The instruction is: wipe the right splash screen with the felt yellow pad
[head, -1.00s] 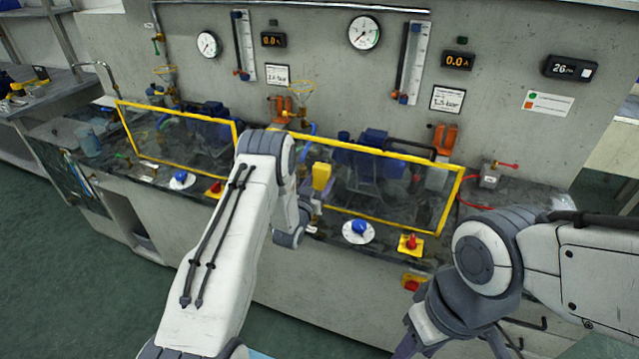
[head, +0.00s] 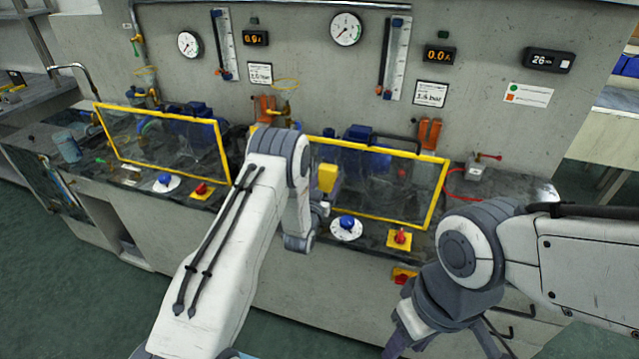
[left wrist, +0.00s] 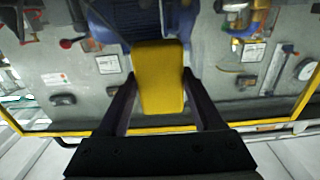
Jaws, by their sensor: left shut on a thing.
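The felt yellow pad (head: 327,178) is held upright in my left gripper (head: 324,205), in front of the left part of the right splash screen (head: 390,188). The screen is a clear pane in a yellow frame. In the left wrist view the pad (left wrist: 160,82) sits between the two dark fingers of my left gripper (left wrist: 160,105), with the screen's yellow frame (left wrist: 65,133) across the view. I cannot tell whether the pad touches the pane. My right gripper (head: 445,343) is low at the bottom edge, its fingertips cut off.
The left splash screen (head: 165,145) stands to the left. A blue knob (head: 347,223) and a red switch on a yellow plate (head: 400,238) sit below the right screen. Pumps (head: 365,155) stand behind it.

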